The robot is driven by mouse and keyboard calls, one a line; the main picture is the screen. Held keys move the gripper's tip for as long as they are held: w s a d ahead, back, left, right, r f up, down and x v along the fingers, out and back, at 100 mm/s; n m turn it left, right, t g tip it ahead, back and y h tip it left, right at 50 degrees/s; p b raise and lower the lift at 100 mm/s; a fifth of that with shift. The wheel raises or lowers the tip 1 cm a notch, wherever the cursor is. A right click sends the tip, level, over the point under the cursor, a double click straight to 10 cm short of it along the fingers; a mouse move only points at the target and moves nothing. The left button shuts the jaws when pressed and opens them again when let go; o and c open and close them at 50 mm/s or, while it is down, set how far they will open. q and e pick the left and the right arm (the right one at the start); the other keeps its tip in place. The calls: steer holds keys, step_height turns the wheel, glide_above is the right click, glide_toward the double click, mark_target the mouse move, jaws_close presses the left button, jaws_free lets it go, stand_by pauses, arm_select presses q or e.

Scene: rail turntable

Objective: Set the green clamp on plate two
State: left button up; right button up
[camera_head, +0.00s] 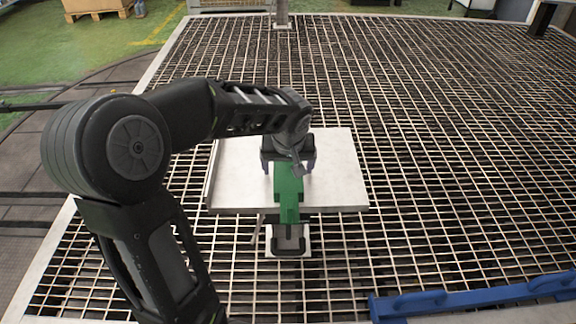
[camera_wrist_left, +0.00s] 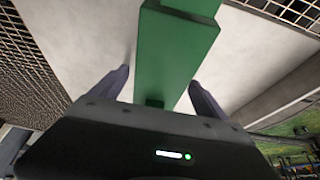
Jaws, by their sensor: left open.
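The green clamp (camera_head: 288,195) lies at the front edge of a pale plate (camera_head: 340,180), its front end reaching over that edge. I cannot tell from any marking whether this is plate two. My left gripper (camera_head: 288,168) is over the plate at the clamp's far end, its fingers apart. In the left wrist view the green clamp (camera_wrist_left: 178,50) runs between the two open fingers of the left gripper (camera_wrist_left: 159,80), with a gap visible on each side. The gripper hides the clamp's far end in the head view. My right gripper is not in view.
A metal grating (camera_head: 450,170) surrounds the plate, mostly clear to the right. A blue bar with handles (camera_head: 470,299) lies at the lower right. A post (camera_head: 281,14) stands behind the plate. A small pale base with a black frame (camera_head: 288,252) shows below the clamp.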

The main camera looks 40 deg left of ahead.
arm_select(q)
steer(key=shift+r, duration=0.4)
steer(key=p+v, duration=0.2)
steer(key=v, duration=0.9)
steer(key=shift+s+r, duration=0.15)
steer(key=shift+r, duration=0.05)
steer(key=shift+d, duration=0.15)
